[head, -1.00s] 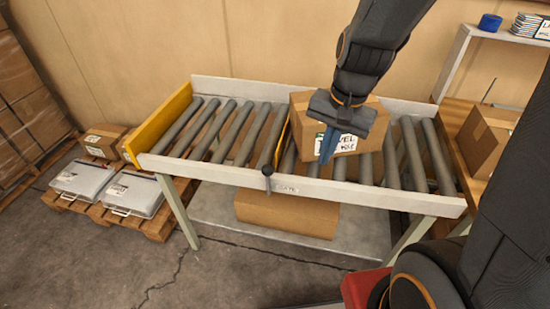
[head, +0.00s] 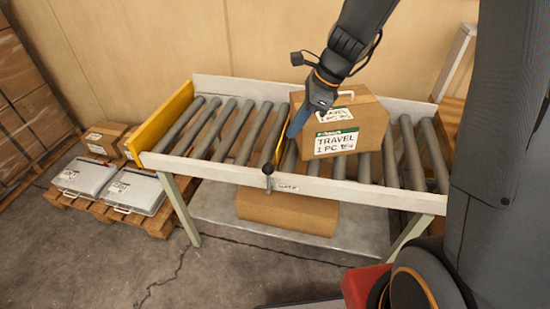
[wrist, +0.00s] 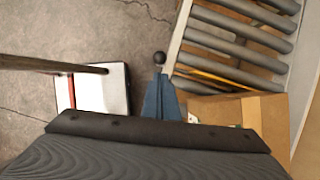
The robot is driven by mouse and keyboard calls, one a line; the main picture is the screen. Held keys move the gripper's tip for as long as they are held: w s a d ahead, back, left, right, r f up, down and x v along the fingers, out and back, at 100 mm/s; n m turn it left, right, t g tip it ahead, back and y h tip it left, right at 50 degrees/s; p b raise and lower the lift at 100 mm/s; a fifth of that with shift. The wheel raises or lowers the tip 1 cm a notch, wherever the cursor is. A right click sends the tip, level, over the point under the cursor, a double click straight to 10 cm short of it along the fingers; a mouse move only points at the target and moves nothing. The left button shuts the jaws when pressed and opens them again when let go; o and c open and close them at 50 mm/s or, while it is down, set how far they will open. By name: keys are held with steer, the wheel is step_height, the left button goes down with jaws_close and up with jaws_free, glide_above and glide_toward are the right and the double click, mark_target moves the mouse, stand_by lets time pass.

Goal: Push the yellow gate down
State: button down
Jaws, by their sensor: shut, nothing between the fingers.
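The yellow gate (head: 281,140) is a thin strip standing up between the rollers, just left of the travel box (head: 345,125). It also shows in the wrist view (wrist: 207,76) as a yellow strip among rollers. A lever with a dark knob (head: 268,169) is on the conveyor's front rail, beside a small gate label; the knob (wrist: 159,58) shows just beyond my fingertips in the wrist view. My gripper (head: 291,133) is shut and empty, its blue fingers pointing down close to the gate's right side. Whether they touch the gate or the knob, I cannot tell.
The roller conveyor (head: 310,183) has a yellow end plate (head: 160,117) at its left. Rollers left of the gate are bare. A pallet with grey cases (head: 132,190) stands on the floor at left. A brown box (head: 288,213) lies underneath the conveyor.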

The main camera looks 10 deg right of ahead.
mark_target(271, 166)
steer(key=p+x, duration=0.2)
steer(key=x, duration=1.1)
steer(key=shift+f, duration=0.2)
steer(key=shift+f, duration=0.1)
